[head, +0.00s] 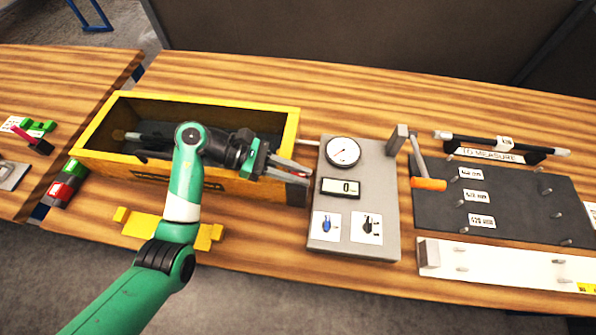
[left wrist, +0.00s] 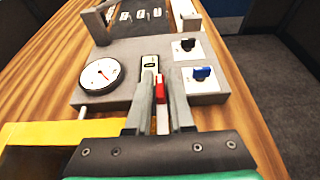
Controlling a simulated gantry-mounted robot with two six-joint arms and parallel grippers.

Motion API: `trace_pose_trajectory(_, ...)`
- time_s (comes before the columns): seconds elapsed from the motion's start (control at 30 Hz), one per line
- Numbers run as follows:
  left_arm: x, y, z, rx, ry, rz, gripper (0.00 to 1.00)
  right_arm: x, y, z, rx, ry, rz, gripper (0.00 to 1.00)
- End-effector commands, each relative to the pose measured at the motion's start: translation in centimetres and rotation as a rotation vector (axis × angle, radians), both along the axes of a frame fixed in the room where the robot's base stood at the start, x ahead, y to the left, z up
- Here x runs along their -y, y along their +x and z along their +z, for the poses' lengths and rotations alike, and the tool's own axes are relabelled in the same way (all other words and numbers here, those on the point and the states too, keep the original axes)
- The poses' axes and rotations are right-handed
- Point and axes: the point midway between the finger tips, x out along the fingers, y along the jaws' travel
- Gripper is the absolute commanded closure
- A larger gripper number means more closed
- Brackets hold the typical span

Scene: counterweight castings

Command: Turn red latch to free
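A small red piece, likely the red latch (left wrist: 161,90), shows between the fingers of my left gripper (left wrist: 162,108) in the left wrist view. In the head view it is a red sliver (head: 303,173) at the fingertips. My left gripper (head: 300,177) is at the left edge of the grey gauge panel (head: 376,160), past the right end of the yellow-rimmed box. Its fingers are apart, with the red piece close beside one finger. I cannot tell whether they touch it. The latch's base is mostly hidden. My right gripper is not in view.
The panel carries a dial (head: 343,152), a display (head: 340,188), a blue knob (head: 327,225) and a black knob (head: 368,224). A yellow-rimmed box (head: 200,103) lies under my left arm. An orange-handled tool (head: 429,184) and a dark pegged board (head: 520,200) lie right.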

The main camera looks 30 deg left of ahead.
Motion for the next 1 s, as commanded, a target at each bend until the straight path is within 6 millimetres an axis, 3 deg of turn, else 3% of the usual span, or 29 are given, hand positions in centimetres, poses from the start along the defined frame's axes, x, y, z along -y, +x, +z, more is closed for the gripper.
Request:
trace_pose_trajectory(0.03, 0.0, 0.0, 0.0, 0.0, 0.0, 0.0, 0.9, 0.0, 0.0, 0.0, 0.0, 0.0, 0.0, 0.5)
trace_pose_trajectory(0.1, 0.0, 0.0, 0.0, 0.0, 0.0, 0.0, 1.0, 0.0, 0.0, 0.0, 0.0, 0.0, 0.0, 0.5)
trace_pose_trajectory(0.57, 0.0, 0.0, 0.1, 0.001, 0.0, 0.017, 1.0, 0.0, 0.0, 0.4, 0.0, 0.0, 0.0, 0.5)
trace_pose_trajectory(0.77, 0.0, 0.0, 0.3, -0.001, 0.002, 0.09, 1.0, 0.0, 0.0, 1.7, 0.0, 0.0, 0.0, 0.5)
trace_pose_trajectory(1.0, 0.1, -0.1, 0.6, -0.004, 0.001, 0.263, 1.0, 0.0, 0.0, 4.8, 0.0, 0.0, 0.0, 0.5)
